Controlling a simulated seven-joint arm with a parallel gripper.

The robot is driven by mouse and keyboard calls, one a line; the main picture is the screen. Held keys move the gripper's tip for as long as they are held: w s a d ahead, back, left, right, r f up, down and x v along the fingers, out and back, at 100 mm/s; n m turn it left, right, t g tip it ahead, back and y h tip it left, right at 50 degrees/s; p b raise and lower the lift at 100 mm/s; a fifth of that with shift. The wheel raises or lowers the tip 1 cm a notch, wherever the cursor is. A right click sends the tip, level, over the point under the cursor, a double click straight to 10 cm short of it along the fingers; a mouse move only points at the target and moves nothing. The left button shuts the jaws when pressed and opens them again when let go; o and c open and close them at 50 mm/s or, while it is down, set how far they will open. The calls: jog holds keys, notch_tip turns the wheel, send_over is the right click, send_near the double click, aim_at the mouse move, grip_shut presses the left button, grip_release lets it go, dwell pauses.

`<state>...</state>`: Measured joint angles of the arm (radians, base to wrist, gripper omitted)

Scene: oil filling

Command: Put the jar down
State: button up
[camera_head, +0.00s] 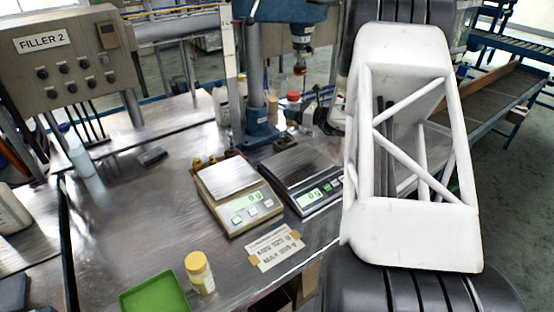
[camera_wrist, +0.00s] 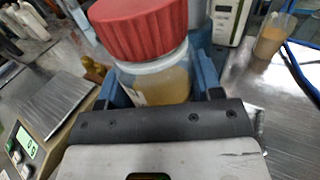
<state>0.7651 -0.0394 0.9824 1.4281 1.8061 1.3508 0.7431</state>
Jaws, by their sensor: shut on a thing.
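A jar (camera_wrist: 158,86) with a ribbed red lid (camera_wrist: 140,25) and amber contents is between the blue fingers of my gripper (camera_wrist: 162,92) in the wrist view. My gripper is shut on its clear body, below the lid. The jar's lower part is hidden behind the gripper body, so I cannot tell whether its base touches anything. In the head view my white arm link covers much of the right side, and I cannot clearly make out the gripper. A small red lid (camera_head: 293,96) shows there left of the arm; I cannot tell whether it is the same jar.
A beige scale (camera_head: 237,215) and a dark scale (camera_head: 318,198) both read 0 g. A yellow-capped jar (camera_head: 201,274) and a green tray (camera_head: 155,296) stand near the front. A blue press stand (camera_head: 255,110) rises behind the scales. The steel table's left middle is mostly clear.

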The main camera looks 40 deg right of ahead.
jog(key=s+d+f+m+t+h, duration=0.1)
jog(key=s+d+f+m+h, duration=0.1)
jog(key=s+d, duration=0.6)
jog(key=d+f+h, duration=0.1)
jog(key=d+f, duration=0.1)
jog(key=d, duration=0.1)
jog(key=shift+s+t, duration=0.15)
jog(key=shift+t, duration=0.15)
jog(key=shift+d, duration=0.1)
notch_tip(320, 180, down, 6)
jog(key=shift+f, duration=0.15)
jog(key=shift+f, duration=1.85)
jog(key=shift+f, duration=0.1)
jog(key=o, duration=1.1)
